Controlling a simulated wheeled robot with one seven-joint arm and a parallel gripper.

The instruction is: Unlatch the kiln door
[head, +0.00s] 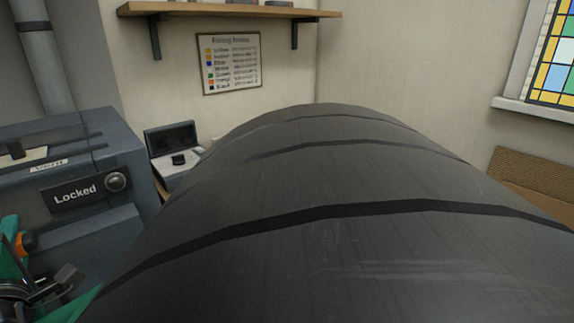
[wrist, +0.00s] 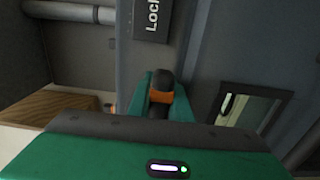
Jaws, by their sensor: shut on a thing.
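The kiln (head: 95,160) is a grey-blue metal cabinet at the left of the head view. Its plate reads "Locked" (head: 76,193), with a round knob beside it; part of this plate shows at the top of the wrist view (wrist: 152,20). A dark handle with an orange band (wrist: 161,96) stands in front of the grey kiln front; its orange part also shows in the head view (head: 27,242). My green gripper (wrist: 160,100) is shut on this handle, a finger on either side. In the head view my gripper is partly cut off at the lower left.
A dark banded shape close to the head camera hides much of the room. A small box with an open lid (head: 171,140) stands right of the kiln. A wooden shelf (head: 230,11) and a chart (head: 229,63) are on the wall. A framed pane (wrist: 252,108) shows in the wrist view.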

